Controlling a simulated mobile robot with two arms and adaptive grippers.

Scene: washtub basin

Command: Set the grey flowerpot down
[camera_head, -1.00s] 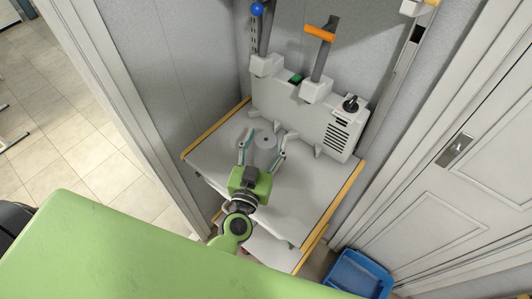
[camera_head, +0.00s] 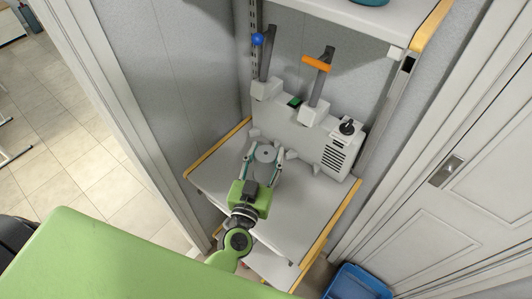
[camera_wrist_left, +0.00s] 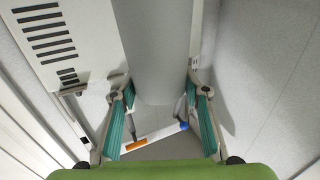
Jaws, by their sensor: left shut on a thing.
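The grey flowerpot (camera_head: 265,153) is a plain round grey body, seen from above in the head view over the back of the white shelf board (camera_head: 303,212). In the left wrist view the flowerpot (camera_wrist_left: 155,45) is a smooth grey cylinder between the finger pads. My left gripper (camera_head: 264,157) is shut on it, one finger at each side, and it also shows in the wrist view (camera_wrist_left: 160,98). Whether the pot's base touches the board is hidden. My right gripper is not in view.
A white machine (camera_head: 292,133) with levers and a vented side stands close behind the pot. Yellow edging (camera_head: 328,230) lines the board's right side. The board's right front is clear. An upper shelf (camera_head: 385,22) hangs above, and a blue bin (camera_head: 357,283) sits lower right.

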